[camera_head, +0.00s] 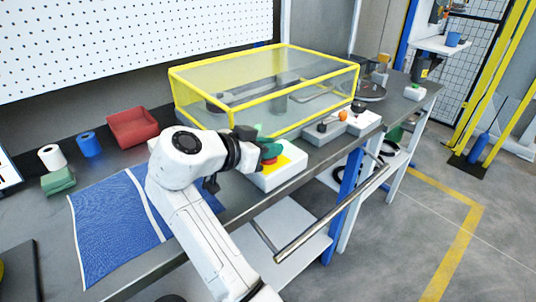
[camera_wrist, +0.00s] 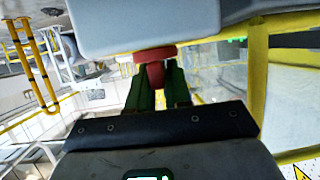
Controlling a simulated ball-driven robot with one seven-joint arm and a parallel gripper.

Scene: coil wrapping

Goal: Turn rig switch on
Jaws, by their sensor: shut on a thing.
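A white switch box (camera_head: 283,177) with a yellow top plate (camera_head: 291,163) stands at the bench's front edge in the head view. My gripper (camera_head: 268,151) is at this box, its green fingers pointing to the red knob on top. In the wrist view the red knob (camera_wrist: 155,72) sits between the two green fingers of my gripper (camera_wrist: 158,80), which are shut on it. The box (camera_wrist: 145,25) fills the top of that view. The knob's turn position cannot be read, as the fingers and wrist cover most of it.
A yellow-framed clear guard (camera_head: 265,85) stands just behind the box. A metal rail (camera_head: 335,215) runs along the front.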

